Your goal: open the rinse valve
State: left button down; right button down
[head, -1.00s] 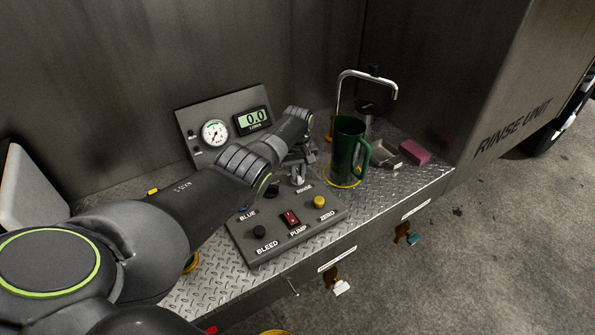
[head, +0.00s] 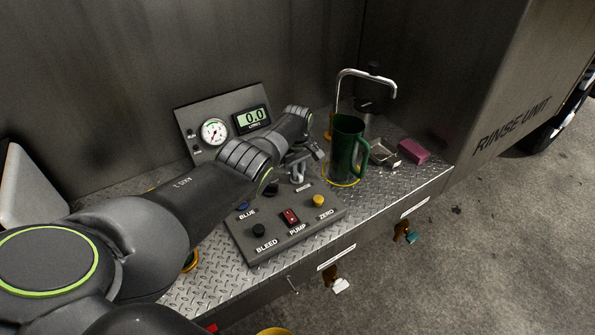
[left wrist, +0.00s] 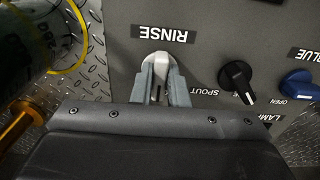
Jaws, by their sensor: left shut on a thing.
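The control panel (head: 275,235) lies on the diamond-plate deck. The rinse valve is a light grey knob (left wrist: 158,60) beside the RINSE label in the left wrist view. My left gripper (head: 298,174) is at the panel's back edge. In the left wrist view its fingers (left wrist: 164,88) are closed on the two sides of the rinse knob. In the head view the fingers and wrist hide most of the knob. My right gripper is not in view.
A green mug (head: 346,150) stands right of my gripper, inside a yellow ring, near the metal spout (head: 368,72). A black SPOUT knob (left wrist: 237,82) and blue knob (left wrist: 300,86) are close by. A red PUMP switch (head: 290,217) is on the panel. The display (head: 252,119) reads 0.0.

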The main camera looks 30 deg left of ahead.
pick_arm(q)
jog(key=shift+w+r, duration=0.1)
jog(key=c, duration=1.4)
grip_release()
jog(key=shift+c, duration=0.2)
jog(key=shift+r, duration=0.35)
notch_tip(320, 180, up, 5)
jog(key=shift+f+p, duration=0.15)
jog(key=shift+p, duration=0.95)
notch_tip(320, 180, up, 12)
jog(key=b, duration=0.2)
